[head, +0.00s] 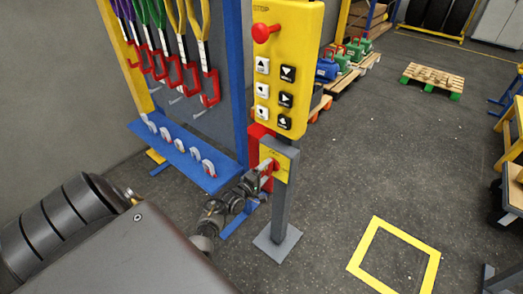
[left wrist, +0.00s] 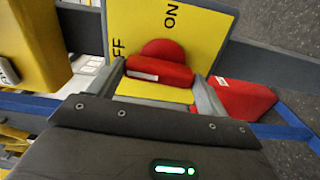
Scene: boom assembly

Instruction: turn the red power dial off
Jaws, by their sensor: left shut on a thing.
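The red power dial (left wrist: 165,70) sits on a yellow plate (left wrist: 210,28) marked ON, with a partly covered label ending in FF. In the left wrist view its grip bar lies nearly level across the picture, with a white mark near its left end. My left gripper (left wrist: 162,92) has one finger at each end of the bar and is shut on the dial. In the head view the left gripper (head: 266,168) reaches the yellow plate (head: 280,158) on the grey post (head: 284,205), and largely hides the dial. My right gripper is out of view.
A yellow control box (head: 287,75) with a red stop button (head: 264,33) and arrow buttons stands above the dial. A red box (head: 254,145) is beside the post. A blue rack (head: 180,155) holding shackles is at left. Open floor lies right, with a yellow square (head: 396,255).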

